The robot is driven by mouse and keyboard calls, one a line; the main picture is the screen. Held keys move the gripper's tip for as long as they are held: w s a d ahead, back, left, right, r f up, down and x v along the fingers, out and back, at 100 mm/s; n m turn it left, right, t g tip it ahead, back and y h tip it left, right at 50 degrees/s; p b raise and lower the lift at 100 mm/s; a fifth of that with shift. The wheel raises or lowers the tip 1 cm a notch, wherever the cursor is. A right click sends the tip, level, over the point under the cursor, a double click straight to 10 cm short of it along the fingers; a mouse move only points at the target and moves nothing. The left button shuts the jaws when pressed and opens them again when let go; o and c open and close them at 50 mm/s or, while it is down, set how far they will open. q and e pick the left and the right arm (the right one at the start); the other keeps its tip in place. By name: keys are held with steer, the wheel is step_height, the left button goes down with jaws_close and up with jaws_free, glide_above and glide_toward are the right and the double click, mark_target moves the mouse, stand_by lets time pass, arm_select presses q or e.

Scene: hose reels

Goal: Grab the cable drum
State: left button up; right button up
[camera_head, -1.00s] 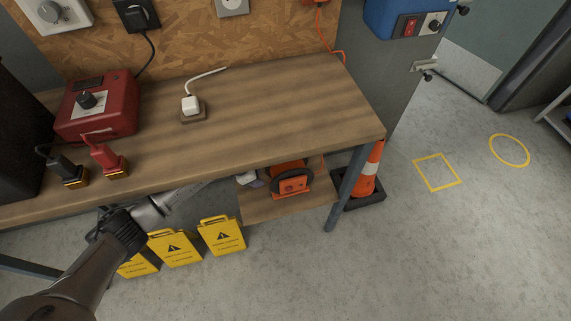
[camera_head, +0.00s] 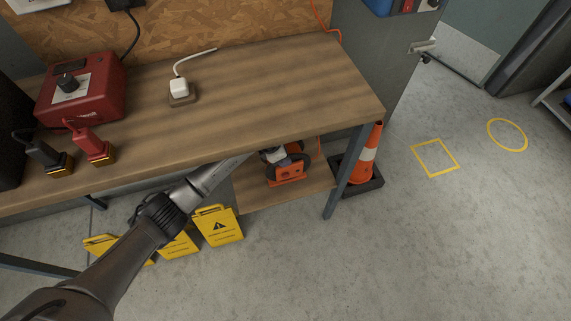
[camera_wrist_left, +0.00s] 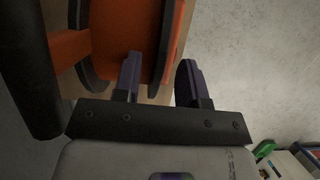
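The cable drum (camera_head: 287,174) is orange with dark round flanges and sits on the low shelf under the workbench. In the left wrist view the drum (camera_wrist_left: 118,30) fills the upper left. My left gripper (camera_head: 276,155) reaches under the bench top to the drum, which it partly hides in the head view. In the left wrist view my left gripper (camera_wrist_left: 160,80) is open, its two fingers apart, with one dark flange appearing between them. Whether the fingers touch the drum I cannot tell. My right gripper is in neither view.
The workbench top (camera_head: 260,90) hangs over the low shelf (camera_head: 255,202). A bench leg (camera_head: 347,175) and an orange traffic cone (camera_head: 368,157) stand right of the drum. Several yellow warning signs (camera_head: 217,226) stand on the floor at left. The floor at right is clear.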

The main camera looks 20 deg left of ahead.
arm_select(q)
steer(key=shift+w+d, duration=0.55)
steer(key=shift+d, duration=0.05)
steer(key=shift+w+d+f+b, duration=0.15)
steer(key=shift+w+f+b, duration=0.05)
steer(key=shift+f+b, duration=0.35)
steer(key=shift+s, duration=0.15)
steer(key=shift+c, duration=0.2)
steer(key=shift+c, duration=0.7)
jaws_close()
steer(key=shift+r, duration=0.15)
